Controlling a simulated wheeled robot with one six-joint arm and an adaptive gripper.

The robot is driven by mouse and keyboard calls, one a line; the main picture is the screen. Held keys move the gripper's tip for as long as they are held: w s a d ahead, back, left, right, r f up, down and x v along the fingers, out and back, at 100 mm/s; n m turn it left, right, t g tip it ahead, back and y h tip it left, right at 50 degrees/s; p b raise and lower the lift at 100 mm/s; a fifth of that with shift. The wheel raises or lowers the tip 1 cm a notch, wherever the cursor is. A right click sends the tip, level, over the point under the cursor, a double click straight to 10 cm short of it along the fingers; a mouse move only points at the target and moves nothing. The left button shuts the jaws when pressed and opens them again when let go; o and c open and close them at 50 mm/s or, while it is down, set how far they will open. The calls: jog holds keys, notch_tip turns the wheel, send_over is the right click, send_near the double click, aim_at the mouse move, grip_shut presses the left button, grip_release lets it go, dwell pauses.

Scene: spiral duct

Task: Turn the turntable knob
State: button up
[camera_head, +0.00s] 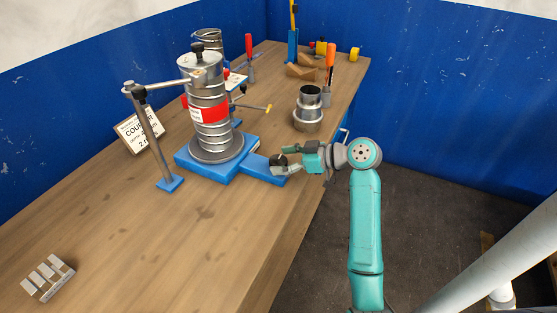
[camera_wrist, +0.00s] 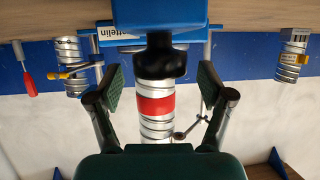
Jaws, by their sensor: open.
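The turntable knob (camera_head: 278,161) is black and stands on the blue arm of the turntable base (camera_head: 265,179). In the wrist view, which looks upside down, the knob (camera_wrist: 160,60) is large and central. My gripper (camera_head: 289,157) is at the knob from the right, roughly level. In the wrist view my gripper (camera_wrist: 160,80) is open, one finger on each side of the knob, with visible gaps. I cannot tell how far the knob reaches between the pads. The spiral duct (camera_head: 209,136) with a red band stands upright on the turntable; it also shows behind the knob (camera_wrist: 155,128).
A post with a clamp arm (camera_head: 150,125) stands left of the duct. A metal fitting (camera_head: 309,108) stands behind my gripper. Tools and a card (camera_head: 139,133) lie around the bench. The front left bench is mostly clear, except for small metal pieces (camera_head: 45,276).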

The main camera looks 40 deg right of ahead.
jog(key=v, duration=1)
jog(key=shift+s+r, duration=0.15)
jog(key=shift+s, duration=0.05)
jog(key=shift+d, duration=0.1)
